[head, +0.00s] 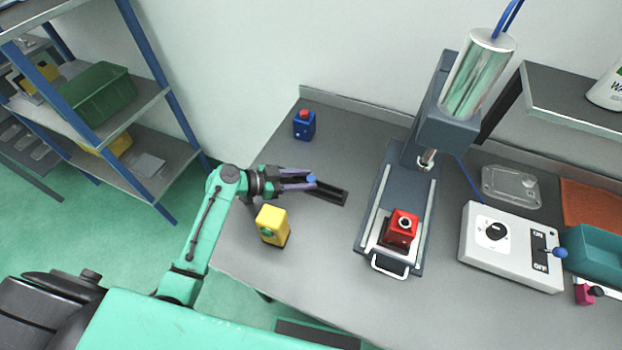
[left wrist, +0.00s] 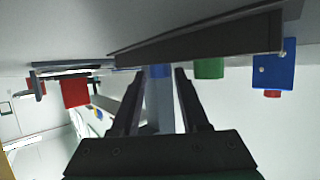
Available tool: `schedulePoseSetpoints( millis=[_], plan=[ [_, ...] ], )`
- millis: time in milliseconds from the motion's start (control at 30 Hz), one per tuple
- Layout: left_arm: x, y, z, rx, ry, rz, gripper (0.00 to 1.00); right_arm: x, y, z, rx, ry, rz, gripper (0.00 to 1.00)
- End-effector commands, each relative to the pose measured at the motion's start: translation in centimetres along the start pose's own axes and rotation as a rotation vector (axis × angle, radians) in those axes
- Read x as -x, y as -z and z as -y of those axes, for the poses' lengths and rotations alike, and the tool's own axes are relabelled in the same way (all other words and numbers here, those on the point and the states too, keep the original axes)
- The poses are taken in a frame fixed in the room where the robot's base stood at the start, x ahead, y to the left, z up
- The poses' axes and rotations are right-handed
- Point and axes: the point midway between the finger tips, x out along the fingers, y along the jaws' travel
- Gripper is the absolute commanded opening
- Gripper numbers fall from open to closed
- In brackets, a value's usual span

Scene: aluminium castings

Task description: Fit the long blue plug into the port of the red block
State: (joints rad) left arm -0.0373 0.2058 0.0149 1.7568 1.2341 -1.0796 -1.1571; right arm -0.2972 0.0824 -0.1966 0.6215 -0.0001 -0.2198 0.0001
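The long blue plug (left wrist: 159,105) sits between the two fingers of my left gripper (left wrist: 159,78) in the left wrist view. The fingers lie close along both sides of it, so the gripper looks shut on it. In the head view its blue end (head: 311,178) shows at the fingertips of my left gripper (head: 305,180). It is by the dark rack (head: 332,193); any contact with the rack is unclear. The red block (head: 402,227), with a round port on top, stands on the press base, right of the gripper and well apart from it. My right gripper is not in view.
The press (head: 440,130) rises behind the red block. A yellow block (head: 272,226) stands just in front of my left gripper, and a blue block (head: 304,125) with a red top stands behind it. A control box (head: 511,245) is at right. Bare table lies between rack and press.

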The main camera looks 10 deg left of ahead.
Motion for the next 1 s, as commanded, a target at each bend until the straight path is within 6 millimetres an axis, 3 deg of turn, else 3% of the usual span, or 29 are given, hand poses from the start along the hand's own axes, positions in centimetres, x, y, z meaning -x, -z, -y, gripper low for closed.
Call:
schedulePoseSetpoints(
  millis=[33,100,467,633,767,1000],
  plan=[
    [0.0,0.0,0.0,0.000,0.000,0.000,0.21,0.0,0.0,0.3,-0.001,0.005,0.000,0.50],
    [0.0,0.0,0.0,0.000,0.000,0.000,0.00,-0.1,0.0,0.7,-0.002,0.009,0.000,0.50],
    [0.1,0.1,0.0,0.000,0.000,0.000,0.00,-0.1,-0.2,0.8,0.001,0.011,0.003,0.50],
    [0.6,1.2,0.1,-0.004,0.001,0.000,0.00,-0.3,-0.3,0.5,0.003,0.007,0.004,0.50],
    [1.6,3.6,0.1,-0.008,0.001,-0.001,0.00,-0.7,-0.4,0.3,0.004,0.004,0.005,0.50],
    [4.9,11.7,0.1,-0.014,0.003,-0.001,0.00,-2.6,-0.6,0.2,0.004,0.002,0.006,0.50]
  ],
)
